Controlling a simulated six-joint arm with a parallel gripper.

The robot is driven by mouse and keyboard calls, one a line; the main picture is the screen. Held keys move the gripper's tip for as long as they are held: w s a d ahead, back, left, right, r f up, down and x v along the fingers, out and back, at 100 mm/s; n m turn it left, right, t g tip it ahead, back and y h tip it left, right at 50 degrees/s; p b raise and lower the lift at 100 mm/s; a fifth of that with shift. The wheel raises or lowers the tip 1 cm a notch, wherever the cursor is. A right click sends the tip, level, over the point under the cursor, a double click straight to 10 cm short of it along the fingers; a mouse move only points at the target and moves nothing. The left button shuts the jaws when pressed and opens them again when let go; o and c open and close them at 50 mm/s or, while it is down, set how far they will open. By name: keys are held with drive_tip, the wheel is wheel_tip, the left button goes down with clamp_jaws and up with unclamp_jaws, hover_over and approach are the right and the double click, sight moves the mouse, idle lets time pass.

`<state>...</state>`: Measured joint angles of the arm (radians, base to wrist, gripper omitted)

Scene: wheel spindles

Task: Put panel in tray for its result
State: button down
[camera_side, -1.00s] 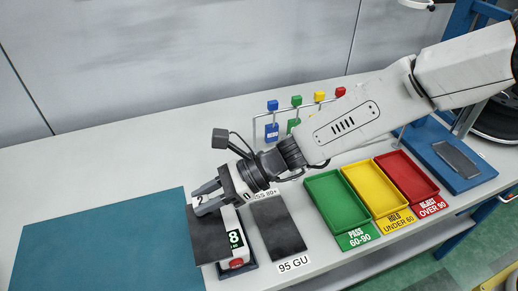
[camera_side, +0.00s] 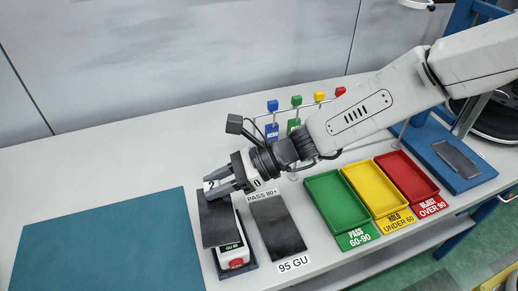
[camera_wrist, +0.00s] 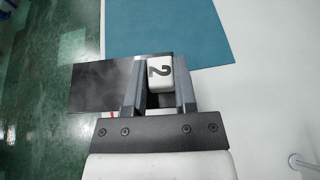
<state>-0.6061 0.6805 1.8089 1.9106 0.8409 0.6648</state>
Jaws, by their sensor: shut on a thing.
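My gripper (camera_side: 222,186) is shut on the white tab marked 2 (camera_wrist: 159,72) at the end of a dark panel (camera_side: 216,222). The panel also shows in the wrist view (camera_wrist: 96,86). In the side view it hangs over or beside the left part of the white meter (camera_side: 238,248); I cannot tell whether they touch. The meter has a red button and a small dark display that seems to read GU 60. Three trays stand at right: green (camera_side: 334,206) labelled PASS 60-90, yellow (camera_side: 373,190) labelled HOLD UNDER 60, red (camera_side: 408,178) labelled REJECT OVER 90.
A dark plate (camera_side: 281,226) labelled 95 GU and PASS 80+ lies between meter and trays. A blue mat (camera_side: 105,250) is bare at left. A rail with coloured blocks and hanging tags (camera_side: 272,130) stands behind. A dark piece (camera_side: 455,158) lies on a blue stand at right.

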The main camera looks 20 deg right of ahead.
drive_tip(key=w+d+r+m+t+h, duration=0.1)
drive_tip(key=w+d+m+t, duration=0.15)
drive_tip(key=d, duration=0.25)
drive_tip(key=w+d+r+m+t, duration=0.1)
drive_tip(key=w+d+r+t, duration=0.1)
drive_tip(key=w+d, duration=0.25)
drive_tip(key=d+r+m+t+h, duration=0.2)
drive_tip(key=d+m+t+h, duration=0.1)
drive_tip(key=d, duration=1.3)
drive_tip(key=d+r+m+t+h, duration=0.2)
drive_tip(key=d+m+t+h, duration=0.2)
drive_tip(key=d, duration=1.2)
drive_tip(key=m+h, duration=0.1)
drive_tip(key=m, duration=0.2)
drive_tip(key=shift+s+d+r+h, duration=0.15)
drive_tip(key=shift+s+d+h, duration=0.1)
drive_tip(key=shift+d+h, duration=0.1)
drive_tip(key=s+f+n+g+y, duration=0.3)
drive_tip(key=s+f+n+y, duration=0.2)
drive_tip(key=f, duration=0.5)
drive_tip(key=shift+s+a+f+n+y, duration=0.3)
drive_tip(key=shift+s+a+n+y, duration=0.05)
drive_tip(key=shift+a, duration=0.05)
